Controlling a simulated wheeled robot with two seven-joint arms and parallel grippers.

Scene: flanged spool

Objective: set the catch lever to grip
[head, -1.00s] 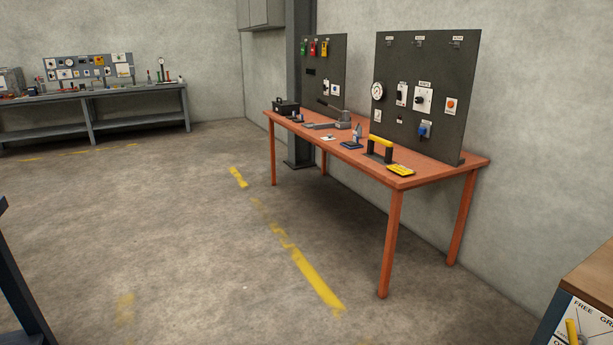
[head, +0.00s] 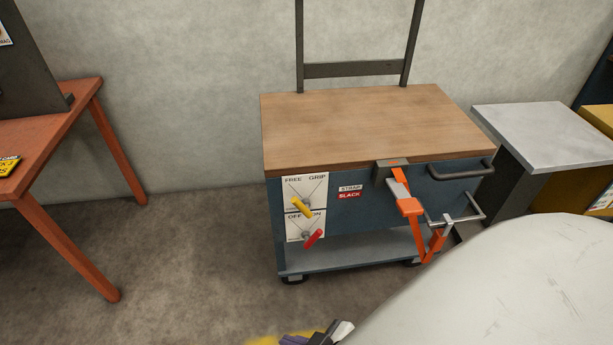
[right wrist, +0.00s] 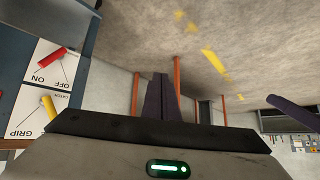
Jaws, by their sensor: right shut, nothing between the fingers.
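The catch lever (head: 302,207) is a yellow handle on a white plate (head: 318,188) marked FREE at left and GRIP at right. The plate is on the blue front of a wheeled cart. The handle sits slanted; I cannot tell which mark it is set to. In the right wrist view the yellow lever (right wrist: 48,106) shows upside down at the left, apart from my fingers. My right gripper (right wrist: 162,85) is shut and empty, out in front of the cart. Its tip area shows at the bottom edge of the head view. My left gripper is not clearly seen.
A red lever (head: 314,239) on an OFF/ON plate is just below the yellow one. An orange strap (head: 411,207) and grey handles (head: 462,172) are on the cart's right front. The wooden top (head: 355,125) is bare. An orange table (head: 60,150) stands left, with clear floor between.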

